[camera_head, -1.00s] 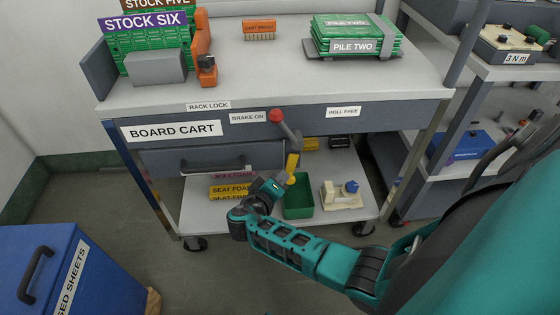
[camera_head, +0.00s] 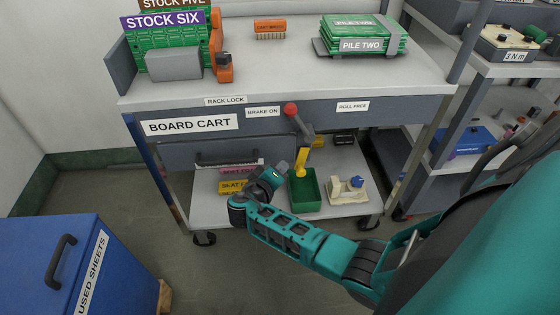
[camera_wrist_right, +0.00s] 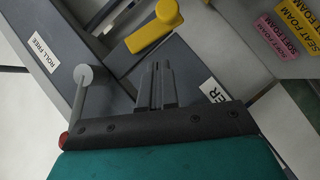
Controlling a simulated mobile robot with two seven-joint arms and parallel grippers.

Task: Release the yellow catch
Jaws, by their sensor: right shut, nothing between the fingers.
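In the right wrist view the catch (camera_wrist_right: 156,28) is a yellow bar with a rounded raised end. The lever (camera_wrist_right: 79,105) shows left of the fingers there. My right gripper (camera_head: 282,170) is just left of the catch in the head view. In the wrist view its fingers (camera_wrist_right: 155,68) are shut and empty, tips pointing toward the catch with a small gap in the picture. My left gripper is out of view.
The lever stands between the "BRAKE ON" label (camera_head: 262,112) and the "ROLL FREE" label (camera_head: 352,106). A drawer (camera_head: 205,152) is left of it. A green bin (camera_head: 305,195) sits on the lower shelf. A blue "used sheets" box (camera_head: 35,255) stands at lower left.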

